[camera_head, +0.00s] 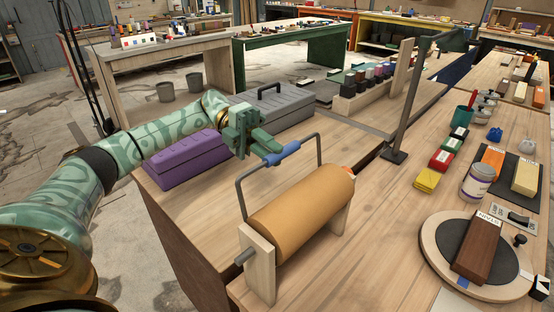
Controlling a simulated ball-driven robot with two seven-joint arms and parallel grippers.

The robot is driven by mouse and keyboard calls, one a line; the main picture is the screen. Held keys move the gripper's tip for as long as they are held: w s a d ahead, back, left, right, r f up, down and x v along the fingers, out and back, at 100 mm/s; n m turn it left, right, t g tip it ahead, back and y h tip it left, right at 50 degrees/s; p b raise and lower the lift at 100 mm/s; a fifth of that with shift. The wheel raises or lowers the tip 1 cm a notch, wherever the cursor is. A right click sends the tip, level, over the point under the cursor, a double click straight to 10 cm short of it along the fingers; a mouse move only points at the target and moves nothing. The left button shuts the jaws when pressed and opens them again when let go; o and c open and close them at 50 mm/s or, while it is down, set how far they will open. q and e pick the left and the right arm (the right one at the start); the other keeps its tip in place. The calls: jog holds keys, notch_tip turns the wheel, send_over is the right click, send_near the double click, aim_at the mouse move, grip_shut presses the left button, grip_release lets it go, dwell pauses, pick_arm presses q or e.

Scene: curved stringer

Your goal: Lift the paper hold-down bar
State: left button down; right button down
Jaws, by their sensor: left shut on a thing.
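The paper hold-down bar (242,190) is a thin grey frame with a blue grip (284,153) along its top. It stands raised above a brown paper roll (303,212) held between wooden end supports (259,262). My left arm comes in from the left, and its green gripper (270,152) is at the left end of the blue grip, shut on the bar. The fingers hide part of the grip. My right gripper is not in view.
A purple case (187,158) and a grey toolbox (272,108) lie behind the roll. A dark upright post (405,105) stands right of it. A round turntable (440,232) with a brown block, a jar (477,182) and small boxes crowd the right side.

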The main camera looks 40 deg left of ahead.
pick_arm(q)
jog(key=shift+a, duration=0.1)
dwell(0.4)
jog(key=c, duration=1.6)
grip_release()
jog(key=shift+o, duration=0.2)
